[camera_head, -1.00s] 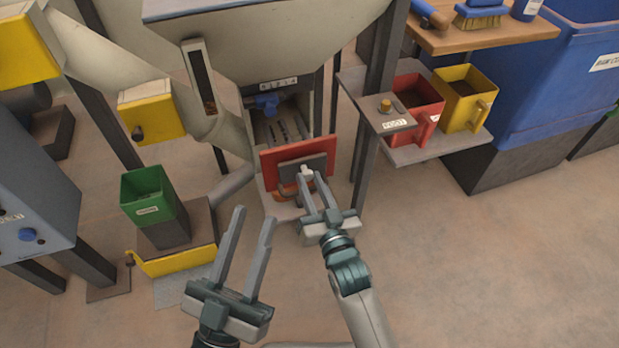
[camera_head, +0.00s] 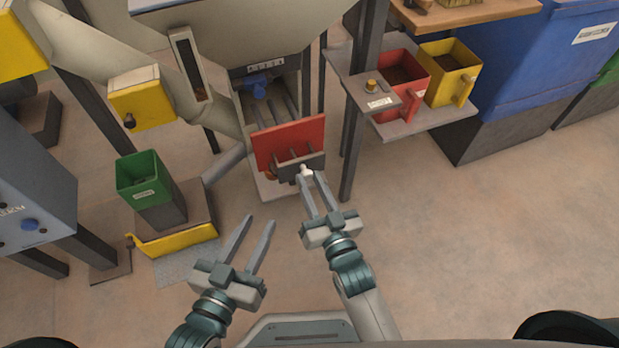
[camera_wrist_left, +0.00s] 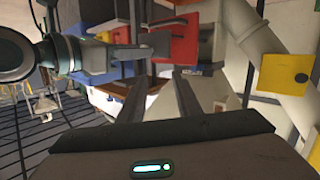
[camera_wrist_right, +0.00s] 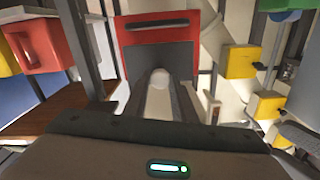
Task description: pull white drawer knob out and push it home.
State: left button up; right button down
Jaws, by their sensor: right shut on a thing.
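The white drawer knob (camera_head: 305,171) sticks out from a dark grey drawer front (camera_head: 284,168), below a red panel (camera_head: 289,138). In the head view the grey front stands out from the red panel, with thin bars showing between them. My right gripper (camera_head: 309,179) is shut on the white knob; the right wrist view shows the knob (camera_wrist_right: 159,98) between its fingers, partly hidden by them. My left gripper (camera_head: 258,221) is open and empty, lower left of the drawer and apart from it.
A green bin (camera_head: 144,177) stands on a yellow-edged stand at left. The floor (camera_head: 440,235) at lower right is clear.

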jog(key=c, duration=1.5)
grip_release()
jog(key=shift+o, duration=0.2)
pick_arm(q)
jog(key=f+g, duration=0.1)
jog(key=s+a+f+g+p, duration=0.1)
jog(key=f, duration=0.1)
jog(key=f+g+y, duration=0.1)
jog(key=f, duration=0.1)
jog(key=shift+s+a+p, duration=0.3)
pick_arm(e)
jog(key=v, duration=1.7)
jog(key=shift+s, duration=0.2)
jog(key=shift+w+d, duration=0.1)
